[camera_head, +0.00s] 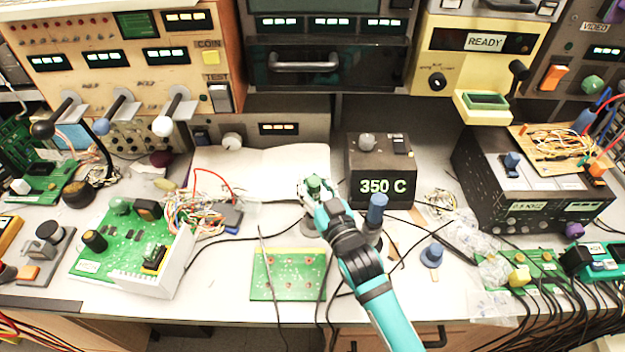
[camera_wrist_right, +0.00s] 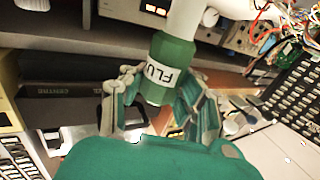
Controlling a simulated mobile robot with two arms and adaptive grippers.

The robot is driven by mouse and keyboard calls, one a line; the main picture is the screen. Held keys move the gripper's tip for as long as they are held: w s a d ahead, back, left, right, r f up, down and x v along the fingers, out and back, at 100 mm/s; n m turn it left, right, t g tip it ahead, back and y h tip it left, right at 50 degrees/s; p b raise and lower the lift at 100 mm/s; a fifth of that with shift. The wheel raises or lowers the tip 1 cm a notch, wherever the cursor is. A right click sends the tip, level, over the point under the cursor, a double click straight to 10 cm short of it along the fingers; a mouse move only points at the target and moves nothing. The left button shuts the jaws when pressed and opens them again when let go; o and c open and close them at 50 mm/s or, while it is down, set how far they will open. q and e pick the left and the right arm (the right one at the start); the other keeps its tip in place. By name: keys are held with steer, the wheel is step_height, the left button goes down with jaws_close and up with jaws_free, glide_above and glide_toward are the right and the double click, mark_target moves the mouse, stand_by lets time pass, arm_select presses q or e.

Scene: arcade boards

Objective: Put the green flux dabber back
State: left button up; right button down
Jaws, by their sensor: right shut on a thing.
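The green flux dabber (camera_wrist_right: 172,52) is in my right gripper (camera_wrist_right: 160,100). In the right wrist view its green grip has a white label reading "FLU", and a pale shaft runs up from it. The fingers close on both sides of the green part. In the head view the right gripper (camera_head: 316,190) is over the middle of the bench, left of the 350 C station, with the dabber's green top (camera_head: 314,183) between the fingers. A grey round piece (camera_head: 309,228) shows just below the gripper, partly hidden. My left gripper is not in view.
The black 350 C station (camera_head: 381,165) stands right of the gripper. A blue-topped tool (camera_head: 376,210) stands close beside my right arm, and another blue-topped piece (camera_head: 432,255) is farther right. A green board (camera_head: 288,275) lies in front. Loose black cables cross the bench.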

mark_target(317, 201)
steer(key=shift+f+b, duration=1.4)
steer(key=shift+f, duration=0.75)
steer(key=c, duration=0.9)
jaws_free()
steer(key=shift+o, duration=0.3)
steer(key=o, duration=0.3)
steer(key=shift+o, duration=0.2)
steer(key=shift+s, duration=0.1)
steer(key=shift+p+v, duration=0.75)
steer(key=shift+v, duration=0.3)
steer(key=shift+p+v, duration=1.15)
steer(key=shift+v, duration=1.75)
